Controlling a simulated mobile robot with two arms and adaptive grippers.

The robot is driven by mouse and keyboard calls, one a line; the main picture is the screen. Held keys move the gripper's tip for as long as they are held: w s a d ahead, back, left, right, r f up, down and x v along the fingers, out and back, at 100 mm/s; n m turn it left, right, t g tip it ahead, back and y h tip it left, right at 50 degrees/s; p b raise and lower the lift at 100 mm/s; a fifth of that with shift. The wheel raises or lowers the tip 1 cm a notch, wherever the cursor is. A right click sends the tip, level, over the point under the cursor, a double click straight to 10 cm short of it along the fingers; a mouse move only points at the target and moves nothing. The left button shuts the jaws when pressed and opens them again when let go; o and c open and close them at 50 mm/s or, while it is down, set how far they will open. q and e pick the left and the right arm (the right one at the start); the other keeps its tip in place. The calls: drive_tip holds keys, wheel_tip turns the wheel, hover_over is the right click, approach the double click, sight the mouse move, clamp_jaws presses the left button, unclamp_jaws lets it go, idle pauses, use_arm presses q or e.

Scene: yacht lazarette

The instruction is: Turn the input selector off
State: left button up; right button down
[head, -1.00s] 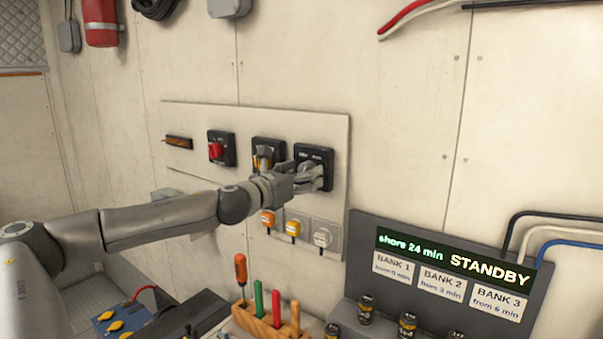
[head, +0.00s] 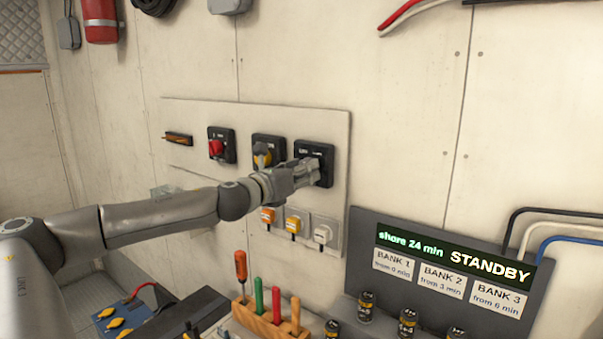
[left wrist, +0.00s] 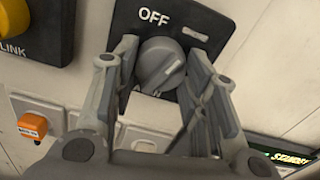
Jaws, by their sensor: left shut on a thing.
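The input selector (head: 325,152) is a black square plate on the right end of the pale wall panel. In the left wrist view its grey round knob (left wrist: 160,62) has a pale pointer line slanting up to the right. The word OFF (left wrist: 154,17) stands above the knob on the plate; lettering below is partly covered by the fingers. My left gripper (head: 310,170) is at the selector, and its fingers (left wrist: 160,85) are shut on the knob from both sides. My right gripper does not show.
A yellow-knobbed switch (head: 262,156) and a red-knobbed switch (head: 216,148) sit left of the selector. Plugs in sockets (head: 322,235) are below. A STANDBY display (head: 455,262) stands lower right, near a wooden tool rack (head: 262,320).

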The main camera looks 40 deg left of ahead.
use_arm(q)
drive_tip(key=shift+r+n+b, duration=0.15)
drive_tip(key=shift+n+b, duration=0.45)
drive_tip(key=shift+n, duration=4.4)
drive_tip(key=o, duration=1)
drive_tip(key=shift+d, duration=0.1)
